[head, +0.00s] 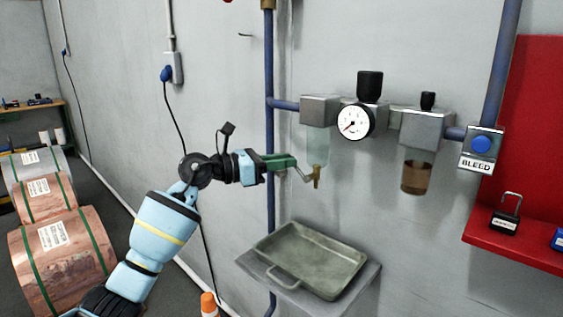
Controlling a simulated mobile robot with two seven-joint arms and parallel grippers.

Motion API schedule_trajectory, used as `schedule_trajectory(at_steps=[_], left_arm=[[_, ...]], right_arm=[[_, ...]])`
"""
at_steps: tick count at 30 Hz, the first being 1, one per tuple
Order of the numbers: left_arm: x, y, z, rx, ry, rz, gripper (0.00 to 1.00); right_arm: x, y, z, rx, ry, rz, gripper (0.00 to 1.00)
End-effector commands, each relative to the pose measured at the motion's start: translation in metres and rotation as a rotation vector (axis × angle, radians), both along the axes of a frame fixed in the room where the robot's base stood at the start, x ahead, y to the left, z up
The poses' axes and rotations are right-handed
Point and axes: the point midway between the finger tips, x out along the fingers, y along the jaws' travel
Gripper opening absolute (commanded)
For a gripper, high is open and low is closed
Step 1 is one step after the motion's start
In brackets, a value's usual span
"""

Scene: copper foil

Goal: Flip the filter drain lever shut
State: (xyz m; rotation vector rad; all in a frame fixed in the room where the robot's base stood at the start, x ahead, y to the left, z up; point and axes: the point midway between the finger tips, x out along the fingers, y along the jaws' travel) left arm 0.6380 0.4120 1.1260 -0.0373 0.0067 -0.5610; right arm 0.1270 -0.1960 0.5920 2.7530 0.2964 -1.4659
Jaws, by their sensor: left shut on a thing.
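The filter (317,143) hangs on the wall pipework, a metal block with a clear bowl below it. A brass drain (317,174) sits at the bottom of the bowl, with a thin pale lever (304,174) reaching left from it. My left gripper (293,163) comes in from the left with green fingers, level with the lower bowl. It is shut at the lever's left end; the fingers hide the part they hold. My right gripper is not in the head view.
A metal tray (262,243) stands on a wall shelf below the drain. A gauge (354,122), an amber-filled bowl (416,178) and a blue bleed button (481,144) are to the right. A red board with padlocks is at far right. Copper coils (62,258) stand at left.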

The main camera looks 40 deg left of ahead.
Motion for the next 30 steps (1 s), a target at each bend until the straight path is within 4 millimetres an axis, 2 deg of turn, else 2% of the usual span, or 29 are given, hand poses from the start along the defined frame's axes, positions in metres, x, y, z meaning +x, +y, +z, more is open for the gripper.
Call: schedule_trajectory(at_steps=[8, 24, 30], left_arm=[[0.000, 0.003, -0.010, -0.082, 0.014, -0.001, 0.00], [0.001, 0.008, -0.037, -0.471, 0.050, -0.002, 0.00], [0.001, 0.008, -0.043, -0.568, 0.058, -0.003, 0.00]], right_arm=[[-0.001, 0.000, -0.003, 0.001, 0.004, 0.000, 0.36], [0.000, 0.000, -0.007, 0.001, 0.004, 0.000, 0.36], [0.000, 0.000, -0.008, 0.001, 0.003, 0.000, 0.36]])
